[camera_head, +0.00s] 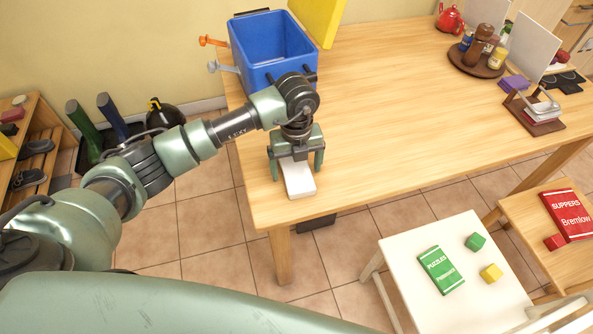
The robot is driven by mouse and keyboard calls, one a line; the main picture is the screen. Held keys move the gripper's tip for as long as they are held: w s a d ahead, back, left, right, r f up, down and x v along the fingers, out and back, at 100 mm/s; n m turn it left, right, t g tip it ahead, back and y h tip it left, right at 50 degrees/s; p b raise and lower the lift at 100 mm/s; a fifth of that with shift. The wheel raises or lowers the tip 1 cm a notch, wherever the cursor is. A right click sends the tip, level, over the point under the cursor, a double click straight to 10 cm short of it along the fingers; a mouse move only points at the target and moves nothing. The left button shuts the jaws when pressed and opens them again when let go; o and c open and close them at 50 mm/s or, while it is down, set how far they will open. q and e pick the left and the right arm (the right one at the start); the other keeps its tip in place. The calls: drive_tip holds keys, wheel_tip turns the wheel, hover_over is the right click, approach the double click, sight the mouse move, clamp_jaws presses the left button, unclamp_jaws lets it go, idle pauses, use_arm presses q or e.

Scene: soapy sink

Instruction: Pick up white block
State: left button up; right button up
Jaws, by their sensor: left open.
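A white block (299,182) lies flat on the wooden table, close to its front left corner. My left gripper (297,171) is directly above the block, pointing down. Its two fingers are spread, one on each side of the block, and the far part of the block is hidden under the gripper's body. I cannot tell whether the fingers touch the block. My right gripper is not in view.
A blue bin (283,75) stands behind the gripper on the wooden table (400,110). A round tray (470,66) with bottles is at the back right. A white stool (405,262) holds a green book (441,270) and small cubes. The table's middle is clear.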

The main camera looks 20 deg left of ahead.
use_arm(q)
drive_tip(key=shift+f, duration=0.1)
drive_tip(key=c, duration=1.7)
drive_tip(key=shift+c, duration=0.2)
drive_tip(key=shift+w+r, duration=0.1)
drive_tip(key=shift+r, duration=0.1)
